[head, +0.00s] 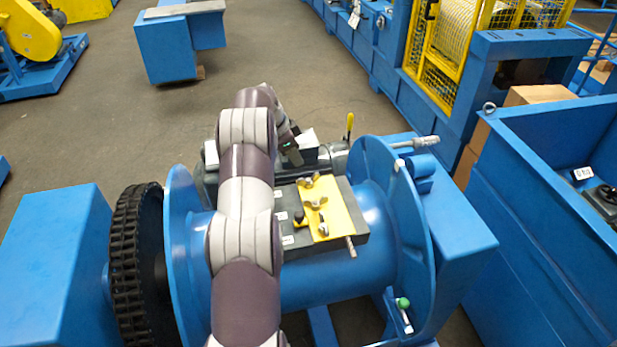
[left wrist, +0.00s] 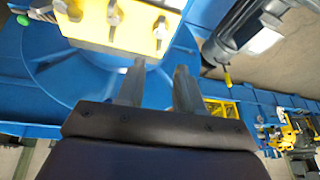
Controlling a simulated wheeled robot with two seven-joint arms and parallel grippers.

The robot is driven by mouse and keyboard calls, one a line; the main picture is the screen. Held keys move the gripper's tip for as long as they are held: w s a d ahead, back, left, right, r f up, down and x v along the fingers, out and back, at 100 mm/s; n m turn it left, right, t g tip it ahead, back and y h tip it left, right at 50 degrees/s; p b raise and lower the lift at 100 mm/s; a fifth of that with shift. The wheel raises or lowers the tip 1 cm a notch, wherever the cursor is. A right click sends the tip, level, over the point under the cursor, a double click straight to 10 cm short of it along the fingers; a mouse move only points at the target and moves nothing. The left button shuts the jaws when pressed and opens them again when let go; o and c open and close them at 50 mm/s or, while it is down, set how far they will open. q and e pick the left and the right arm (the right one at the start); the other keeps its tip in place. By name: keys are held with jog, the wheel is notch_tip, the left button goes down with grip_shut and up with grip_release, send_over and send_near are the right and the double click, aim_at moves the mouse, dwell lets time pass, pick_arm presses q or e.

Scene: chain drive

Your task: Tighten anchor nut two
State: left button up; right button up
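A yellow plate (head: 335,209) lies on a dark grey block (head: 358,212) on top of the blue drum (head: 375,235). Which is anchor nut two, I cannot tell. In the left wrist view the plate (left wrist: 88,32) and nuts (left wrist: 160,30) show at the top edge, beyond the fingers. My left gripper (left wrist: 158,76) is open and empty, its two fingers apart. My right gripper is not in view.
The drum has tall blue flanges (head: 372,160) and a black chain wheel (head: 137,260) at left. A yellow-handled lever (head: 349,124) rises behind the plate. A blue bin (head: 545,190) stands at right. Open floor (head: 90,130) lies behind left.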

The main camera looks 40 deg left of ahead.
aim_at(308, 176)
pick_arm(q)
jog(key=shift+n, duration=0.4)
jog(key=p+x, duration=0.1)
jog(key=x, duration=1.1)
jog(key=shift+w+d+f, duration=0.15)
jog(key=shift+w+f, duration=0.05)
jog(key=shift+f, duration=0.15)
grip_shut()
jog(key=m+b, duration=0.1)
jog(key=b, duration=0.2)
jog(key=m+h+b, duration=0.1)
jog(key=b, duration=0.1)
jog(key=shift+f+m+b, duration=0.3)
jog(key=shift+m+b, duration=0.1)
jog(key=shift+r+g, duration=0.2)
jog(key=shift+g, duration=0.1)
jog(key=shift+r, duration=0.15)
